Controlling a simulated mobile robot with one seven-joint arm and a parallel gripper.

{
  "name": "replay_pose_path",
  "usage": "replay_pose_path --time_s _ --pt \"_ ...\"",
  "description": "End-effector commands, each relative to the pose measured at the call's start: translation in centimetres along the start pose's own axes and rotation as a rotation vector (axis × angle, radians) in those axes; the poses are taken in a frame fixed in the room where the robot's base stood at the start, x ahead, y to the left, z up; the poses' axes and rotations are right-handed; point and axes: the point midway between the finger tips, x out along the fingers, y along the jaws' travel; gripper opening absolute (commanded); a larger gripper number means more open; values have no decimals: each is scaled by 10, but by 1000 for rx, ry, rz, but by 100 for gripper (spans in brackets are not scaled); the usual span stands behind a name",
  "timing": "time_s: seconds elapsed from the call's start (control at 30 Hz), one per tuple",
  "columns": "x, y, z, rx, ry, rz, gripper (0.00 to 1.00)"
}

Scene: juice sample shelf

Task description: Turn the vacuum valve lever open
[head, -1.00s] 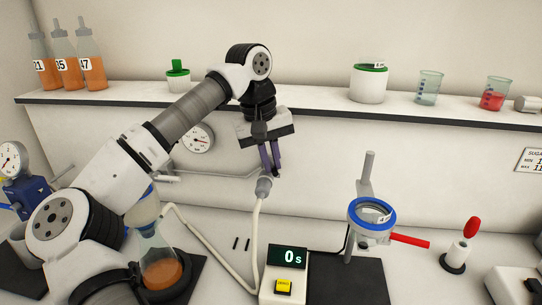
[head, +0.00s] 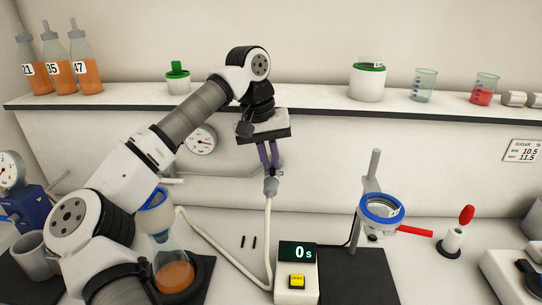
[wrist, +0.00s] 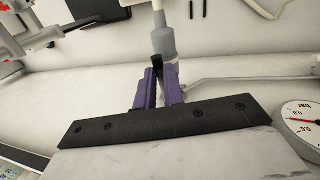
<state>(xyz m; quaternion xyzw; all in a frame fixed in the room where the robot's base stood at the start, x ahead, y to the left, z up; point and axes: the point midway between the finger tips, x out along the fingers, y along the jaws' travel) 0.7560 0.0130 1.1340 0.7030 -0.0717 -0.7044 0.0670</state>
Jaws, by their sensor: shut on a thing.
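The vacuum valve shows as a grey fitting (head: 270,187) at the end of a pale hose, below the shelf; it also shows in the wrist view (wrist: 163,42). My gripper (head: 269,160) points down just above it. In the wrist view my gripper's purple fingers (wrist: 159,88) are closed around a small dark piece, the valve lever (wrist: 157,62). Most of the lever is hidden between the fingers, so its angle is hard to tell. A round gauge (head: 201,140) with a red needle is on the wall to the left; it also shows in the wrist view (wrist: 299,120).
A flask of orange juice (head: 174,268) stands under my arm with a blue-collared funnel (head: 155,215) above. A timer (head: 297,270) reads 0 s. A blue ring stand (head: 382,208) is on the right. Juice bottles (head: 82,68) and beakers (head: 423,87) line the shelf (head: 300,108).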

Motion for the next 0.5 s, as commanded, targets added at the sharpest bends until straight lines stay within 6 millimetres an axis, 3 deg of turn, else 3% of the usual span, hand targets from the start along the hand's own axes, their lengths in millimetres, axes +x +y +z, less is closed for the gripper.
replay_pose_path --time_s 0.5 --pt "-2 -2 -2 68 -8 1 0"
